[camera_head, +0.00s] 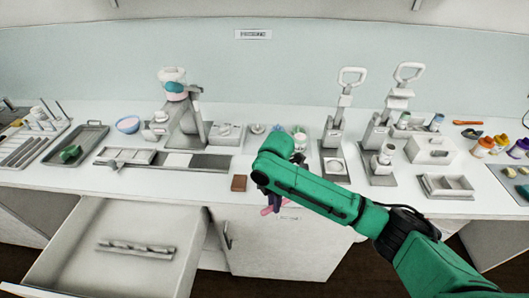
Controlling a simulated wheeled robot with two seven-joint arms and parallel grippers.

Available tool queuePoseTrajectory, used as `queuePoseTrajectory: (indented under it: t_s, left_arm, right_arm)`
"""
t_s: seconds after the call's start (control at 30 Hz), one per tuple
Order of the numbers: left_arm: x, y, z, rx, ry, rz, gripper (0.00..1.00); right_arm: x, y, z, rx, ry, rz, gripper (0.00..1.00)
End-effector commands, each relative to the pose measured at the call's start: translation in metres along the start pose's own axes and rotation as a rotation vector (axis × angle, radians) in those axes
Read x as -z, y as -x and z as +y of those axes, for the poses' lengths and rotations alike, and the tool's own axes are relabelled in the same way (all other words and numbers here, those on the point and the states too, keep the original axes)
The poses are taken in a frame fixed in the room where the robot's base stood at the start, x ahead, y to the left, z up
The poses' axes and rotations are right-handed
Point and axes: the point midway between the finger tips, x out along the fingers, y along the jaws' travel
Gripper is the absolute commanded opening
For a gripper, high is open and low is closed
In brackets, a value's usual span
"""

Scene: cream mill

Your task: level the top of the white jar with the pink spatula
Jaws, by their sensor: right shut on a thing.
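My right arm comes in from the lower right, and its gripper (273,203) hangs at the front edge of the counter, mostly hidden under the green wrist. It is shut on a thin pink tool, the pink spatula (266,211), of which only a short piece shows. A small white jar (300,143) stands just behind the wrist, partly covered by it; its top is too small to read. The spatula is apart from this jar, nearer the counter's front. My left gripper is not in view.
A brown block (239,183) lies left of my gripper. A stand mixer (181,110) is behind to the left, and two lever presses (337,130) are to the right. An open drawer (70,272) juts out at the lower left. Bottles (484,147) stand far right.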

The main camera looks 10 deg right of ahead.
Motion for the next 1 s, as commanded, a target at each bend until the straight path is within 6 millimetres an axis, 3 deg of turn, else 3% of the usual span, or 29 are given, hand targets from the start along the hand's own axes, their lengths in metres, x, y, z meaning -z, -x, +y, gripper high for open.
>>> queuePoseTrajectory:
  t_s: [0.03,0.1,0.2,0.33,0.57,1.0]
  left_arm:
    - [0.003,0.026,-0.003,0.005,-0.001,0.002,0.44]
    - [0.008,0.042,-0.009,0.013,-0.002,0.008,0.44]
    - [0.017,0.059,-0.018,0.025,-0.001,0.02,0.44]
    - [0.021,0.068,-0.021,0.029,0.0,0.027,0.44]
    - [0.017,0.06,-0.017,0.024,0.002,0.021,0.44]
    - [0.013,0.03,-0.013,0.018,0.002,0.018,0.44]
  right_arm:
    - [0.0,0.029,0.012,-0.003,0.161,-0.004,0.0]
    - [0.0,0.048,0.027,-0.003,0.413,-0.005,0.0]
    - [-0.002,0.069,0.044,-0.002,0.715,-0.005,0.0]
    - [-0.004,0.082,0.056,-0.001,0.946,-0.002,0.0]
    - [-0.005,0.074,0.058,0.0,1.01,0.0,0.0]
    - [-0.005,0.041,0.057,0.0,1.007,-0.001,0.0]
